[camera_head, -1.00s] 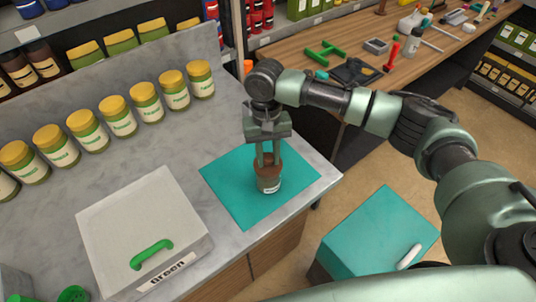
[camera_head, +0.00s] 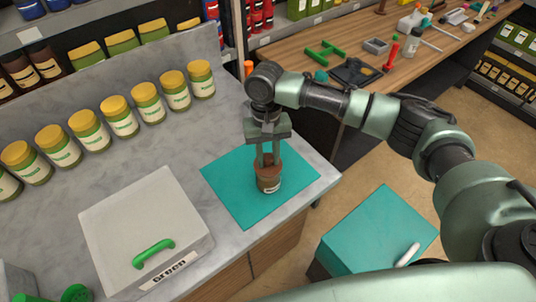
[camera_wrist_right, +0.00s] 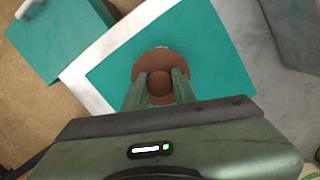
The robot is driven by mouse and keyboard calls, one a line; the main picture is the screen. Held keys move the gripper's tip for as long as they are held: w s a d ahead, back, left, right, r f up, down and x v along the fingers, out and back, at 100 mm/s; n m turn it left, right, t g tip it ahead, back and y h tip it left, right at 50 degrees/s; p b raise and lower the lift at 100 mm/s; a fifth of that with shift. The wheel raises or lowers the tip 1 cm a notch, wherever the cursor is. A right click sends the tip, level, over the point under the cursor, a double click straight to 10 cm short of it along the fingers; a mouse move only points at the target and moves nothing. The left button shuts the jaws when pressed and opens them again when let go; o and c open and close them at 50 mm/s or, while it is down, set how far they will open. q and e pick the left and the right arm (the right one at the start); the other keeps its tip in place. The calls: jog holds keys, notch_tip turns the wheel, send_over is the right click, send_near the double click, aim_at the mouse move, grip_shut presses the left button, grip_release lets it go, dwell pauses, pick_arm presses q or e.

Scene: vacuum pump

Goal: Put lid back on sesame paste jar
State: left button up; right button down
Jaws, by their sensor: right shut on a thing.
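The sesame paste jar (camera_head: 268,184) stands upright on the teal mat (camera_head: 230,191), a brown jar with a pale label. A brown lid (camera_head: 259,161) with a round knob is at the jar's mouth. My right gripper (camera_head: 267,160) points straight down over the jar and is shut on the lid's knob. In the right wrist view the fingers (camera_wrist_right: 158,88) sit on both sides of the knob, and the lid (camera_wrist_right: 160,62) hides nearly all of the jar. Whether the lid is fully seated cannot be told. My left gripper is not in view.
A white box with a green handle (camera_head: 150,240) stands left of the mat. A row of yellow-lidded jars (camera_head: 120,118) lines the back of the grey counter. A teal-topped box (camera_head: 378,235) is right of the counter edge. A wooden workbench (camera_head: 340,42) with tools is behind.

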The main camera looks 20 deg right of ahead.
dwell(0.4)
jog(key=c, duration=0.6)
grip_release()
notch_tip(320, 180, up, 3)
jog(key=p, duration=0.3)
jog(key=shift+f, duration=0.15)
jog(key=shift+r, duration=2.15)
jog(key=shift+c, duration=0.2)
